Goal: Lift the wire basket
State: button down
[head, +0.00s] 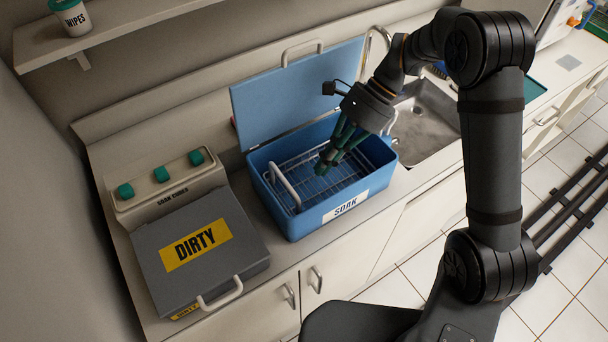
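The wire basket (312,171) sits inside the open blue tub labelled SOAK (296,223). Its wire mesh floor and rim show, and a pale looped handle (284,184) stands up at its left end. My gripper (326,162) reaches down from the upper right, with its dark green fingers over the middle to right part of the basket. The fingers look close together, but their gap is not clear. I see nothing held between them. The gripper hides part of the basket's right side. Whether the fingertips touch the wires cannot be told.
The tub's blue lid (290,95) stands open behind it. A grey DIRTY box (235,265) and a soak timer unit (168,195) stand left. A metal sink (428,125) lies right. A WIPES tub (72,17) sits on the shelf above.

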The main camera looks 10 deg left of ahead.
jog(key=p, duration=0.2)
send_near(289, 210)
jog(key=x, duration=0.4)
notch_tip(289, 210, up, 2)
jog(key=shift+a+r+p, duration=0.15)
jog(key=shift+r+p, duration=0.05)
jog(key=shift+p, duration=0.5)
jog(key=shift+s+r, duration=0.15)
jog(key=shift+r, duration=0.35)
jog(key=shift+a, duration=0.1)
notch_tip(289, 210, up, 8)
jog(key=p, duration=0.5)
jog(key=shift+r, duration=0.2)
